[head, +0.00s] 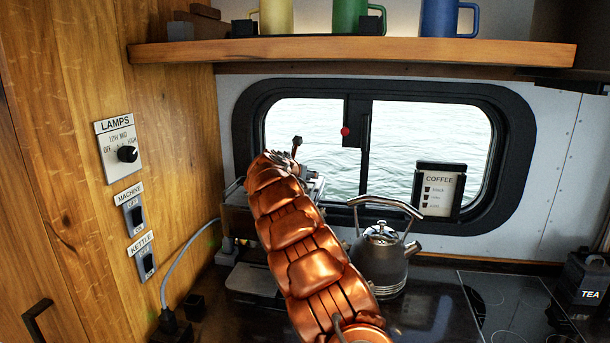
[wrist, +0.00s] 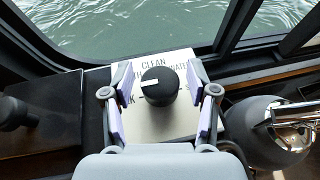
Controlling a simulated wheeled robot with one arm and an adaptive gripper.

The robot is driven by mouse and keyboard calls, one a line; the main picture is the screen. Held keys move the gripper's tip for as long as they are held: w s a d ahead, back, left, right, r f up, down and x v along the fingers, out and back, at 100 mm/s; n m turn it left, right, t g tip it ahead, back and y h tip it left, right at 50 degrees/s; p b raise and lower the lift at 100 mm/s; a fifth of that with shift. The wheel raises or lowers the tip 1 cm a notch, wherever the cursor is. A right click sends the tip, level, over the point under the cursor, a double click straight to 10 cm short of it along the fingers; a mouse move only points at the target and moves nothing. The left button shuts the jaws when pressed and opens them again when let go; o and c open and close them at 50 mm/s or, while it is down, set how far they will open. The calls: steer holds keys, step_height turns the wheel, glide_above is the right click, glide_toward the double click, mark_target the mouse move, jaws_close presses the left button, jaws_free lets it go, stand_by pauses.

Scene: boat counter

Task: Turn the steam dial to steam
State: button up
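The steam dial (wrist: 160,88) is a round black knob on a pale label plate (wrist: 178,126) in the wrist view. Its white pointer mark points left. "CLEAN" and part of "WATER" show on the plate, with other lettering partly covered by the fingers. My gripper (wrist: 160,77) is open, with one lilac-padded finger on each side of the dial and a visible gap on both sides. In the head view my copper-coloured arm reaches over the coffee machine (head: 240,195) and hides the dial and the gripper.
A grey kettle (head: 382,262) stands right of the machine; it also shows in the wrist view (wrist: 262,130). A window (head: 420,135) is behind. A shelf (head: 350,50) with mugs is above. Lamp, machine and kettle switches (head: 131,210) are on the left wall.

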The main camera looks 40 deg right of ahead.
steer(key=c, duration=1)
steer(key=shift+o, duration=0.2)
steer(key=shift+w+a+g+p, duration=0.1)
steer(key=shift+g+p, duration=0.2)
steer(key=shift+p, duration=0.15)
steer(key=shift+m+g+p, duration=0.4)
steer(key=shift+m+g, duration=0.2)
steer(key=shift+m, duration=0.1)
steer(key=o, duration=1.2)
steer(key=shift+c, duration=0.2)
steer(key=shift+v, duration=5.95)
